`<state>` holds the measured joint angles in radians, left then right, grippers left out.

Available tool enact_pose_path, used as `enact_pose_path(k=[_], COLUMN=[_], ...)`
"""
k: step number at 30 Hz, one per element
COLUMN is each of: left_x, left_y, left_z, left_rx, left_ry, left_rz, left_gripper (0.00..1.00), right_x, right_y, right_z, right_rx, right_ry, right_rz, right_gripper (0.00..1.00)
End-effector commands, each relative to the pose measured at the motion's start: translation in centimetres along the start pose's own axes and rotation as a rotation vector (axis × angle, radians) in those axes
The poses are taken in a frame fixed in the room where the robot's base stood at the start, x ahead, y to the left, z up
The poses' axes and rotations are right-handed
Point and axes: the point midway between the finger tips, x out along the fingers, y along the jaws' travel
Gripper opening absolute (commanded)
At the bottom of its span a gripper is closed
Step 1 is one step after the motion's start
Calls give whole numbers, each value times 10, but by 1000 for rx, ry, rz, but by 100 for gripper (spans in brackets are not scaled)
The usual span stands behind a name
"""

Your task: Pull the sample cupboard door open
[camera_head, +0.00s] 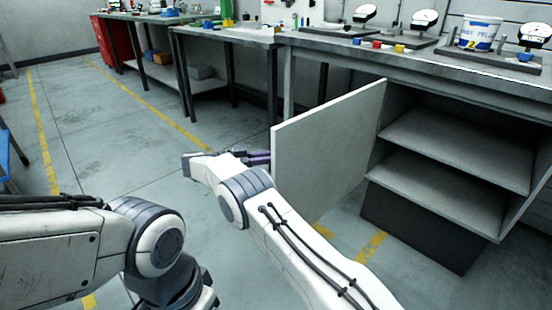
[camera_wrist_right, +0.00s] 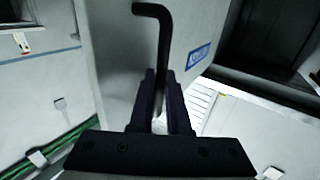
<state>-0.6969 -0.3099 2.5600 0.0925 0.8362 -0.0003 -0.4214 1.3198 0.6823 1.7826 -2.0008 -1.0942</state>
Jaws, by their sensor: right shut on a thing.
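The sample cupboard door (camera_head: 325,150) is a light grey panel, swung well open from the cupboard under the bench. The cupboard's two shelves (camera_head: 455,155) are exposed and look empty. My right gripper (camera_head: 262,158) is at the outer face of the door, partly hidden behind the door's edge. In the right wrist view, my right gripper (camera_wrist_right: 160,92) is shut on the dark bent door handle (camera_wrist_right: 152,12), with the door face behind it. My left arm enters from the left, but its gripper is not in view.
A workbench (camera_head: 440,68) runs above the cupboard, with a white bucket (camera_head: 478,35) and several coloured blocks on top. Another bench (camera_head: 225,32) and a red cabinet (camera_head: 102,42) stand farther left. The floor left of the door is clear, with yellow lines.

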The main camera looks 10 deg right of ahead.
Motion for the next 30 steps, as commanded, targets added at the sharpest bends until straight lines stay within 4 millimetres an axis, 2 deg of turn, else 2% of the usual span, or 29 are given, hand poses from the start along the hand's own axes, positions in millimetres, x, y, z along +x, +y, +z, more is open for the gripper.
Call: enact_pose_path(k=[1,15,16,26,30], left_x=[0,0,0,0,-8], left_y=[0,0,0,0,1], left_z=[0,0,0,0,0], left_rx=[0,0,0,0,0], left_ry=[0,0,0,0,0], left_rz=[0,0,0,0,0], left_gripper=[82,82,82,82,82], right_x=[4,-5,-6,-9,-5], right_y=[-3,-5,-5,-3,-2], right_z=[-1,0,0,0,-3], right_rx=[5,3,3,2,0], right_ry=[0,-2,-2,-2,-2], right_rz=[3,-9,-10,-12,-2], right_gripper=[0,0,26,27,27])
